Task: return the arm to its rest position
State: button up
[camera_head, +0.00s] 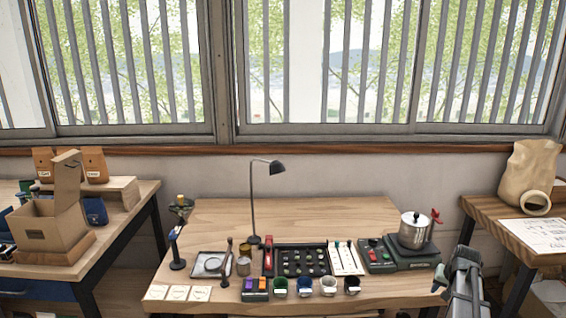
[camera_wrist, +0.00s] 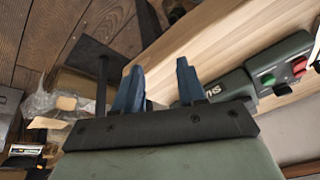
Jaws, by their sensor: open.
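My gripper shows in the wrist view (camera_wrist: 160,85) with its two dark blue fingers apart and nothing between them. In the head view my arm (camera_head: 465,285) is at the lower right, beside the right front edge of the wooden worktable (camera_head: 330,215). The fingers are hard to make out there. The wrist view shows the table edge and a green device with red and green buttons (camera_wrist: 280,72) beyond the fingers, apart from them.
A steel pot (camera_head: 415,230) stands on a green device at the table's right. A black tray (camera_head: 300,261), several small cups and a lamp (camera_head: 252,200) are further left. A side table (camera_head: 490,225) with a sack (camera_head: 530,172) stands right.

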jog(key=s+a+f+n+g+y, duration=0.1)
jog(key=s+a+f+g, duration=0.1)
jog(key=s+a+f, duration=0.85)
jog(key=s+a+f+n+g, duration=0.1)
jog(key=s+a+f+g, duration=0.2)
jog(key=s+a+f, duration=0.7)
jog(key=s+a+f+n+g, duration=0.1)
jog(key=s+a+f+g, duration=0.1)
jog(key=s+a+f, duration=0.3)
jog(key=s+a+f+n+g, duration=0.2)
jog(key=s+a+f, duration=0.4)
jog(key=s, duration=0.5)
jog(key=s+a+f+n+g, duration=0.1)
jog(key=s+a+f, duration=0.5)
jog(key=s, duration=0.2)
jog(key=shift+s+f+g, duration=0.4)
